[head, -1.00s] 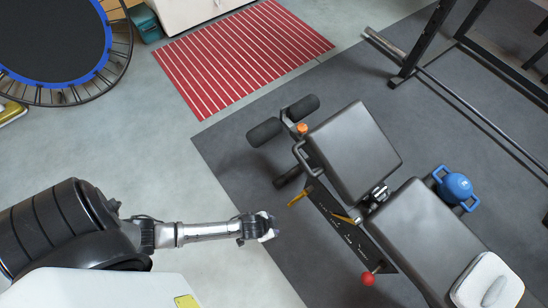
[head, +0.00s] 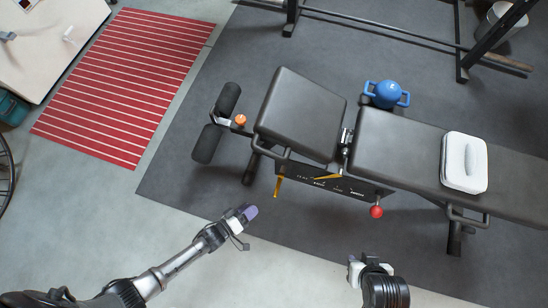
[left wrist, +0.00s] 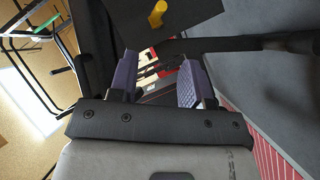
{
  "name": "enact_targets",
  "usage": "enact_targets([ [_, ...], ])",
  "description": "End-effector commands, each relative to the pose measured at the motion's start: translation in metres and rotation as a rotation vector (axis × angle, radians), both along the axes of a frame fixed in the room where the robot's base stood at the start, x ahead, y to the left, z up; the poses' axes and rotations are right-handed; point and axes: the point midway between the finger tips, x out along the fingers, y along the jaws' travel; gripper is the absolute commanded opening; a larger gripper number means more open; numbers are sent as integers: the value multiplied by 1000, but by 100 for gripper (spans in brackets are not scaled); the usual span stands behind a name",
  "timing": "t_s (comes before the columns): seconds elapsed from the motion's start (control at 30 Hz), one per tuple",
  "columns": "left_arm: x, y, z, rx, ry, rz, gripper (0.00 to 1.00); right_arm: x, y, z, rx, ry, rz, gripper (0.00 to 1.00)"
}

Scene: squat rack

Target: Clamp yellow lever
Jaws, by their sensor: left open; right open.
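The yellow lever (head: 278,187) hangs from the near side of the black weight bench (head: 300,105), at the left end of a dark plate with markings (head: 345,187). A second yellow piece (head: 328,177) lies along that plate. My left gripper (head: 247,213), with purple finger pads, is in front of the bench, below and left of the lever and apart from it. In the left wrist view my left gripper (left wrist: 158,78) is open and empty; a yellow part (left wrist: 158,14) shows beyond the fingers. My right gripper (head: 354,268) is open at the lower middle, apart from the bench.
A red knob (head: 376,211) and an orange knob (head: 240,119) stick out from the bench. A blue kettlebell (head: 385,94) is behind it; a white object (head: 464,162) lies on its pad. Grey floor (head: 290,250) is clear between my grippers and the bench.

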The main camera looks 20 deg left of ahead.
Motion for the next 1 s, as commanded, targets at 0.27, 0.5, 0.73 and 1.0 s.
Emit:
enact_targets([
  [0.27, 41, -30, -15, -1, -3, -1, 44, 0, 6, -27, 17, 1, -8, 43],
  [0.5, 74, -53, -24, 1, -3, -1, 44, 0, 1, -46, 4, 1, -2, 43],
  [0.73, 93, -67, -28, 2, -2, -1, 44, 0, 0, -57, 0, 1, 1, 43],
  [1.0, 101, -72, -28, 3, -1, -1, 44, 0, 1, -60, 1, 1, 0, 43],
])
